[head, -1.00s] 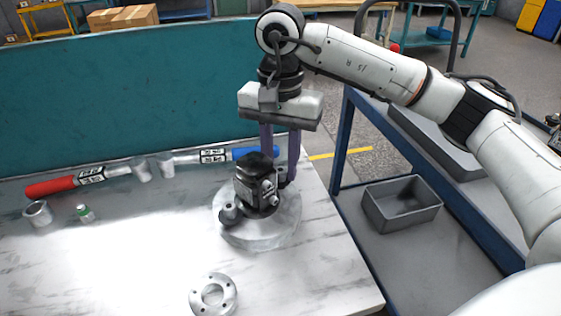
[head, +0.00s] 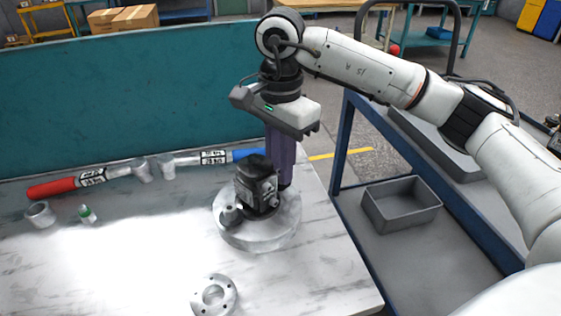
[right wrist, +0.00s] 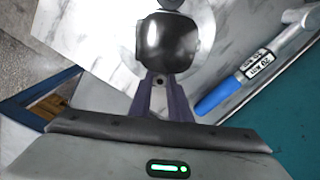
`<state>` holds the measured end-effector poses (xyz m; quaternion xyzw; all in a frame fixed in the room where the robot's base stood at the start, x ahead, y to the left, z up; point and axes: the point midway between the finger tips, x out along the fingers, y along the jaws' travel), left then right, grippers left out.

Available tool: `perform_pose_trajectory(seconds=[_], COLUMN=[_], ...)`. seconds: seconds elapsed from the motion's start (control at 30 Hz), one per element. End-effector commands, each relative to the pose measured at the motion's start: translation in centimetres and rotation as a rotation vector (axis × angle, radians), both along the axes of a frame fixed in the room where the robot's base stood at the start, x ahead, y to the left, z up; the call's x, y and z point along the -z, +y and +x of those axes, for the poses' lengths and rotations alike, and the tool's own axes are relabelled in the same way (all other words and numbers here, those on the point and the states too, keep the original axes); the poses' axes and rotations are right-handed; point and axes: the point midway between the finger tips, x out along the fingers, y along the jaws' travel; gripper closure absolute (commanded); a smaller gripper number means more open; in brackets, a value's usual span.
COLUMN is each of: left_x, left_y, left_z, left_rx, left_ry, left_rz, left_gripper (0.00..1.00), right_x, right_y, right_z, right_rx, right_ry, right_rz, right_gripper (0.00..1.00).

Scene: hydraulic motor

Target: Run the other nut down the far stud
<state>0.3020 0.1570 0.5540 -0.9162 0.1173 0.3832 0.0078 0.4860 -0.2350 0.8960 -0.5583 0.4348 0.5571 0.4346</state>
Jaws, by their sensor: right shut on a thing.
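The hydraulic motor (head: 256,182) is a dark block standing upright on a round grey base (head: 262,238) near the table's right side. My right gripper (head: 284,186) points straight down at its far side, with its fingertips partly hidden behind it. In the right wrist view the two purple fingers (right wrist: 160,78) come close together right beside the dark motor body (right wrist: 168,42). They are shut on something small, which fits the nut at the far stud. The nut and the far stud are hidden in both views. My left gripper is out of view.
A red-handled wrench (head: 80,182) and a blue-handled wrench (head: 215,156) lie along the back. A metal ring (head: 40,214), a small green-banded part (head: 86,213) and a flange (head: 214,295) lie on the table. A grey bin (head: 402,205) stands on the cart at right.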

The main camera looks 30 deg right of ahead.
Motion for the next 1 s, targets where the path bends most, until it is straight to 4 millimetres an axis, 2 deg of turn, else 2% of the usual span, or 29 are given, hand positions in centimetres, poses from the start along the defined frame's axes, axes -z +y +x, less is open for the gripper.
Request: perform_pose_trajectory(seconds=[0.37,0.7,0.93,0.97,1.0], left_x=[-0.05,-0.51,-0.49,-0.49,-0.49], left_y=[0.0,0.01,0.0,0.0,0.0], left_z=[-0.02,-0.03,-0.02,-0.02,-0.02], left_rx=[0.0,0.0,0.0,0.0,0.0], left_ry=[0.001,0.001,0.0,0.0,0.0], left_rz=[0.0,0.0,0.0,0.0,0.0], left_gripper=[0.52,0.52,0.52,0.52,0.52], right_x=[-0.02,0.02,0.05,0.05,0.05], right_y=[0.02,0.04,0.04,0.04,0.04], right_z=[0.01,0.02,0.03,0.03,0.03], right_rx=[0.051,0.411,0.43,0.43,0.429], right_ry=[-0.001,-0.001,-0.001,-0.001,-0.001], right_rz=[0.0,0.002,0.002,0.002,0.002], right_gripper=[1.0,1.0,1.0,0.82,0.75])
